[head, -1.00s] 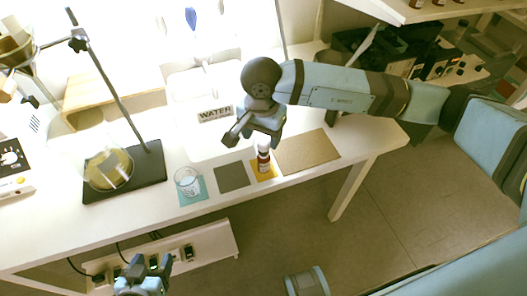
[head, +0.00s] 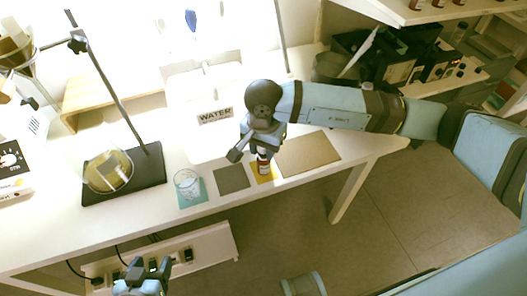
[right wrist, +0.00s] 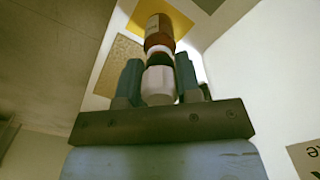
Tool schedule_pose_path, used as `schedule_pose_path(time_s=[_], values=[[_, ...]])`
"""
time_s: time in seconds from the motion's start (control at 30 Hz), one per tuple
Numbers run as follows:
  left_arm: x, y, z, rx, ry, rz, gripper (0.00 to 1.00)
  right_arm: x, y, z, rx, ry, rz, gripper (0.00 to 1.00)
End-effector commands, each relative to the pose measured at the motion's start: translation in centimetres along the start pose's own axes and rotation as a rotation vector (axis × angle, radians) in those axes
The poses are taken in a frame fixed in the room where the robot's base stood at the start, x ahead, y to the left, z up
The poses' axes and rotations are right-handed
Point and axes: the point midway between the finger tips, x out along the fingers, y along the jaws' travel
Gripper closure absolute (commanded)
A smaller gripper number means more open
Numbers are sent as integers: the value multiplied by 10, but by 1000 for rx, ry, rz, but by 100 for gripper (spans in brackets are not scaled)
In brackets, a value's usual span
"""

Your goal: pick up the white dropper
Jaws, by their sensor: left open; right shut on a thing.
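The white dropper (right wrist: 158,85) tops a small brown bottle (right wrist: 158,34) with a pale label. In the right wrist view it sits between the two blue fingers of my right gripper (right wrist: 159,82), which is shut on it. In the head view the bottle (head: 263,167) stands upright on a yellow mat (head: 267,177), and my right gripper (head: 256,149) is over its top, hiding the dropper there. Dropper and bottle are in line, with a dark band between them. My left gripper (head: 148,270) is open and empty, low in front of the table.
A glass beaker (head: 187,184) stands on a teal mat left of a bare grey mat (head: 232,179). A tan board (head: 309,152) lies right of the bottle. A stand with a flask (head: 108,171) is further left. The table's front edge is close.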

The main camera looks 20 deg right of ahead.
Motion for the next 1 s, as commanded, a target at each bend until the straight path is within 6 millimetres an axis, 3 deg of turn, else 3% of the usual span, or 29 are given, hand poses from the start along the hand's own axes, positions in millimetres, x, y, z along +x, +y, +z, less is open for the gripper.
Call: schedule_pose_path(time_s=[0.17, 0.37, 0.57, 1.0], values=[[0, 0, 0, 0, -2, 0, 36, -4, 0, 0, 0, 0, -1, 74], [-1, 0, -1, 2, -1, -1, 36, -26, -1, -1, 0, 2, -3, 74], [-2, 0, -2, 4, -4, -2, 36, -64, -1, 0, -1, 3, -4, 74], [-4, -1, -4, 2, -11, -5, 36, -171, 0, 0, 0, 2, -3, 74]])
